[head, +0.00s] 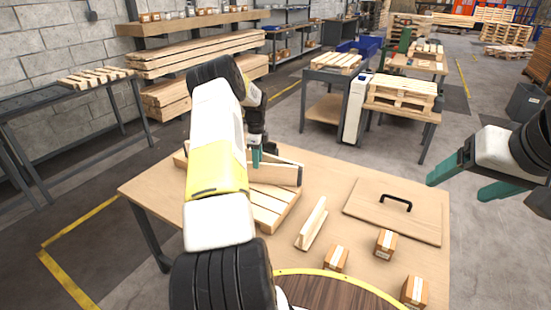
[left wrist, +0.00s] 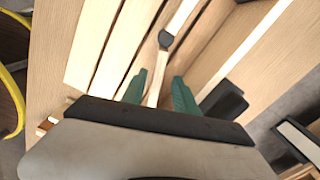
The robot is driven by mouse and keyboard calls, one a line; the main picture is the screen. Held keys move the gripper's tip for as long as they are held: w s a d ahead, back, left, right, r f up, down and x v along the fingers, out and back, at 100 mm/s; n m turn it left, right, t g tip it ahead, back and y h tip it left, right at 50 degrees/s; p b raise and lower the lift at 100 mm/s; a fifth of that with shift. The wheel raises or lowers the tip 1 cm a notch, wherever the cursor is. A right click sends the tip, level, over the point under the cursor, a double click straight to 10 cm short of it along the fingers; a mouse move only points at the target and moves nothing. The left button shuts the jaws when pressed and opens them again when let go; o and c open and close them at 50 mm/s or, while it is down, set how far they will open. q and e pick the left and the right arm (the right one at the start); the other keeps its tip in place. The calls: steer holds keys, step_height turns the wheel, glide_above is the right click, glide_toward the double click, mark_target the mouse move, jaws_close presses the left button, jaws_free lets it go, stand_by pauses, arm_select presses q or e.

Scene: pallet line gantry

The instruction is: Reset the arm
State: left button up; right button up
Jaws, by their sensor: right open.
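My left arm reaches down over the workbench (head: 330,170). My left gripper (head: 256,157) has teal fingers and hangs low over the slatted wooden pallet (head: 268,205), partly hidden by the arm. In the left wrist view my left gripper (left wrist: 160,92) has its fingers apart, with a narrow wooden strip showing between them and gaps at its sides. A dark round part sits on that strip. My right gripper (head: 468,182) is open and empty, held at the right beyond the bench edge.
A board with a black handle (head: 392,212), a wooden T-shaped piece (head: 312,224) and small cardboard boxes (head: 385,244) lie on the bench. A side table (head: 400,100) with a pallet stands behind. A lumber rack (head: 190,55) is at the back left. Open floor lies right of the bench.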

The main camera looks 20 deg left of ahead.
arm_select(q)
steer(key=shift+r, duration=1.3)
steer(key=shift+d+r, duration=0.1)
steer(key=shift+r, duration=0.15)
steer(key=s+d+r+n+t, duration=0.1)
steer(key=s+d+r+n, duration=0.15)
steer(key=d+r, duration=0.4)
steer(key=s+d+r+n+t, duration=0.1)
steer(key=s+d+r, duration=0.25)
steer(key=r, duration=0.55)
steer(key=s+d+r+n+t, duration=0.15)
steer(key=s+d+r, duration=0.25)
steer(key=r, duration=0.4)
steer(key=s+d+r+n+t, duration=0.1)
steer(key=s+d+r+n, duration=0.25)
steer(key=s, duration=0.35)
steer(key=s+d+r+n, duration=0.2)
steer(key=s+d+r, duration=0.15)
steer(key=s, duration=0.25)
steer(key=s+d+f+n+t+h, duration=0.1)
steer(key=s+d+n, duration=0.1)
steer(key=s, duration=0.4)
steer(key=s+d+n+h, duration=0.1)
steer(key=s+d+n, duration=0.1)
steer(key=s, duration=0.5)
steer(key=shift+s+d+f+n+t, duration=0.3)
steer(key=shift+d+f+n+t, duration=0.05)
steer(key=shift+d, duration=0.45)
